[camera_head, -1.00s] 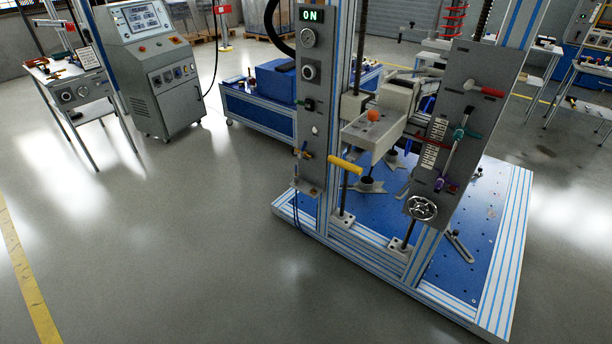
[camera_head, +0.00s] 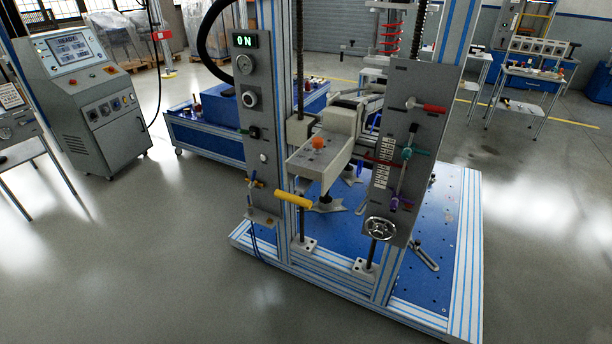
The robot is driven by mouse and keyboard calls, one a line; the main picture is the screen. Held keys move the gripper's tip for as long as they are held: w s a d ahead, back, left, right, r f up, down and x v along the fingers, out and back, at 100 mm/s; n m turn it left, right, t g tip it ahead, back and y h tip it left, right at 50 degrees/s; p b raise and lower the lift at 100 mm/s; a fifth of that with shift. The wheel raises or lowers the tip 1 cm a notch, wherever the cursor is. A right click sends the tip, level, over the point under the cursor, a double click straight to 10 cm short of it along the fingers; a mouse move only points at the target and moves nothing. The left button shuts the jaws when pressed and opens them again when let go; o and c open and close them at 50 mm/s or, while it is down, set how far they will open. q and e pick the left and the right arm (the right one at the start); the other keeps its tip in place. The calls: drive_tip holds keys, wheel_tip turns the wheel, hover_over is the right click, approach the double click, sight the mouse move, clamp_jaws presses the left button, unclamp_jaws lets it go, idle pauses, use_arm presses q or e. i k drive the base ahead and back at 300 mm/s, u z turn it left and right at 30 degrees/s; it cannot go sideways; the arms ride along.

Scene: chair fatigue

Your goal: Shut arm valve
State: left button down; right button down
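The test machine shows two grey control panels on an aluminium frame. The right panel (camera_head: 418,105) carries a red handle (camera_head: 432,108), a teal handle (camera_head: 411,153), a purple handle (camera_head: 400,205) and a round handwheel (camera_head: 380,228). A yellow handle (camera_head: 293,199) sticks out at the lower part of the left panel (camera_head: 258,150), with a small blue-and-brass fitting (camera_head: 254,184) beside it. No readable label tells me which one is the arm valve. Neither of my grippers is in view.
A display (camera_head: 244,41) reads ON. The blue base plate (camera_head: 445,200) has a wide metal frame edge that juts toward me. A grey console (camera_head: 85,90) stands at the left and a tool table (camera_head: 525,85) at the back right. The floor in front is clear.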

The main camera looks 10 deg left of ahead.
sight(253, 179)
drive_tip(key=z, duration=0.4)
drive_tip(key=i, duration=1.3)
drive_tip(key=u, duration=0.35)
